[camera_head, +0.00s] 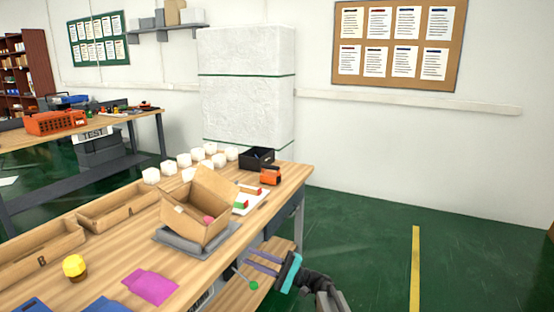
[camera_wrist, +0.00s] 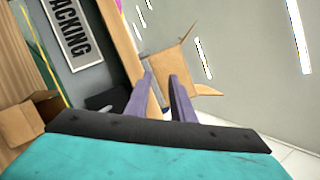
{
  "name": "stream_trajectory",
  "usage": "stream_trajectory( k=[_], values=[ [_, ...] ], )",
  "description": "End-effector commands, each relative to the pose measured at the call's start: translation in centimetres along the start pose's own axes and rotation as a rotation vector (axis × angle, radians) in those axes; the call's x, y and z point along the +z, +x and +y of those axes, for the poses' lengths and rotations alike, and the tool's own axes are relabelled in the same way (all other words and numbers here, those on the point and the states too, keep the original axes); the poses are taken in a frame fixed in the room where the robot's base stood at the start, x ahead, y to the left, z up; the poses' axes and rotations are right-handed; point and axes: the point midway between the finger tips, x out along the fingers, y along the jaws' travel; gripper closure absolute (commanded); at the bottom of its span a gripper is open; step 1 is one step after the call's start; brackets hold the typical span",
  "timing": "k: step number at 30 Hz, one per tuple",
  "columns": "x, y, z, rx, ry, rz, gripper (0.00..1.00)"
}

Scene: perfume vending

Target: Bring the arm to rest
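My gripper (camera_head: 250,261), with a teal body and two purple fingers, hangs off the right side of the wooden packing table (camera_head: 197,265). It is below the level of the tabletop. The fingers point left toward the table's side. In the wrist view the two fingers (camera_wrist: 160,80) stand apart with nothing seen held between them. An open cardboard box (camera_head: 190,222) stands tilted on a grey pad (camera_head: 172,244) on the tabletop, with a pink thing inside. A box also shows beyond the fingers in the wrist view (camera_wrist: 172,75).
A small green round thing (camera_head: 254,286) shows by my fingers, near a lower wooden shelf (camera_head: 232,297). The tabletop holds wooden trays (camera_head: 125,212), a yellow-topped jar (camera_head: 74,267), a pink packet (camera_head: 150,286), white blocks and a black bin (camera_head: 257,159). Green floor to the right is clear.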

Motion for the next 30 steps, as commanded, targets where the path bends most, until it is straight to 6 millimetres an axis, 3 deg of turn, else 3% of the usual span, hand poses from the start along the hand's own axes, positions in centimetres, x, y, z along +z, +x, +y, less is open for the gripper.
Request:
stream_trajectory(
  k=[8, 15, 21, 30],
  values=[
    [2.4, -4.1, 12.2, 0.241, 0.106, 0.089, 0.78],
    [5.8, -8.7, 22.6, 0.498, 0.182, 0.146, 0.78],
    [9.6, -13.2, 29.8, 0.714, 0.230, 0.171, 0.78],
    [16.1, -20.8, 38.0, 1.041, 0.275, 0.173, 0.78]
  ],
)
